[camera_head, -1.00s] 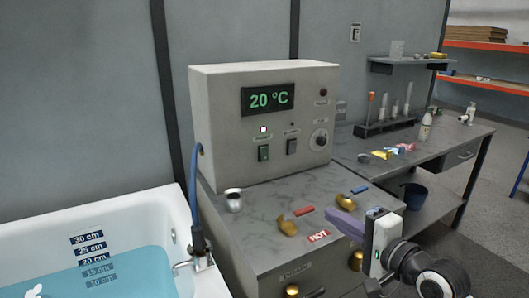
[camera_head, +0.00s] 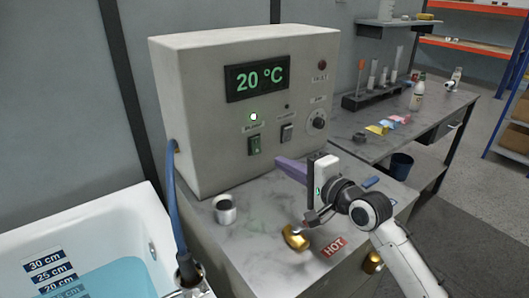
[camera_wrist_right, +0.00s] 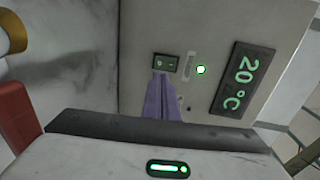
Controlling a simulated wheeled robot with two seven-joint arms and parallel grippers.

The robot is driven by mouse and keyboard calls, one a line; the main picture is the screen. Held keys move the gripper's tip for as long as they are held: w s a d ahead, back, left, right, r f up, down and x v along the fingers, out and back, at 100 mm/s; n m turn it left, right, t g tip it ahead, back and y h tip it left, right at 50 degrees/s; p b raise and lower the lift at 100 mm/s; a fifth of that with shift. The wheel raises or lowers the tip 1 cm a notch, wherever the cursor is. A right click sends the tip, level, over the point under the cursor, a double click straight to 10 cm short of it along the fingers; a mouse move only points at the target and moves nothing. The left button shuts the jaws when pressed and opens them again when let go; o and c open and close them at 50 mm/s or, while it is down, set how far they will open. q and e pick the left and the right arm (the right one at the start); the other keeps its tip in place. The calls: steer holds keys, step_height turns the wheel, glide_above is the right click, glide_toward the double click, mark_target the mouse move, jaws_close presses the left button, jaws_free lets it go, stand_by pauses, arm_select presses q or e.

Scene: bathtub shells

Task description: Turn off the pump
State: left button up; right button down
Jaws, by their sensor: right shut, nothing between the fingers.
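A grey control box (camera_head: 220,160) stands on the cabinet and its display reads 20 °C. On its front are a green rocker switch (camera_head: 254,146) under a lit light (camera_head: 253,117), and a grey rocker switch (camera_head: 287,133) under an unlit one; their labels are too small to read. My right gripper (camera_head: 279,161) is shut and empty, its purple fingers just in front of the panel below the switches. In the right wrist view, the shut fingertips (camera_wrist_right: 161,73) appear close to the green switch (camera_wrist_right: 165,63); I cannot tell whether they touch. The grey switch seems hidden there behind the fingers.
A bathtub with blue water (camera_head: 100,278) and a blue hose (camera_head: 174,215) are at left. A bench with test tubes (camera_head: 384,82) stands behind at right.

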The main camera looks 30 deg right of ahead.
mark_target(258, 150)
steer(key=w, duration=0.5)
steer(key=w+a+f, duration=0.1)
steer(key=w, duration=0.1)
steer(key=shift+w, duration=0.2)
arm_select(q)
steer(key=shift+w+r, duration=0.75)
arm_select(e)
steer(key=shift+w+f, duration=0.15)
steer(key=shift+w, duration=0.3)
arm_select(q)
steer(key=shift+s, duration=0.1)
arm_select(e)
steer(key=shift+a, duration=0.1)
